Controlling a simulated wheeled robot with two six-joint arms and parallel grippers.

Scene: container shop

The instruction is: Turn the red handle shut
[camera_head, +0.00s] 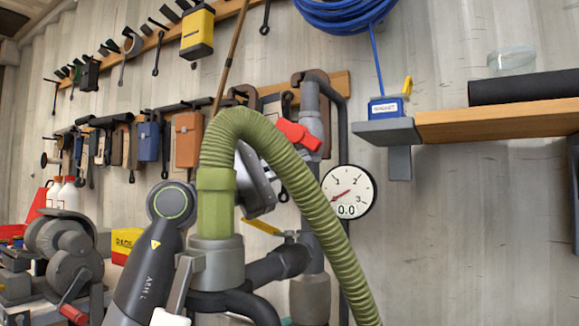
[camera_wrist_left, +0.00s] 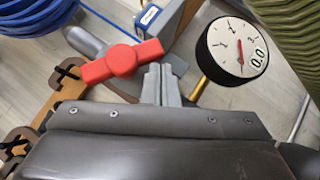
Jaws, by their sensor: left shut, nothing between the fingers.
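The red handle (camera_head: 299,135) is on the upright grey pipe (camera_head: 313,122) in the head view, slanting across it from upper left to lower right. In the left wrist view the red handle (camera_wrist_left: 122,62) lies crosswise to the pipe (camera_wrist_left: 86,42). My left gripper (camera_wrist_left: 161,72) is shut and empty, its grey fingertips close beside the right half of the handle. I cannot tell whether they touch it. In the head view the green hose hides part of my left arm, and the fingertips are not clear there. My right gripper is not in view.
A round gauge (camera_head: 349,192) reading 0.0 is right of the pipe, and close to my fingers in the left wrist view (camera_wrist_left: 238,47). A thick green hose (camera_head: 300,180) arches in front. A wooden shelf (camera_head: 497,121) is at right. Tools hang on the wall at left.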

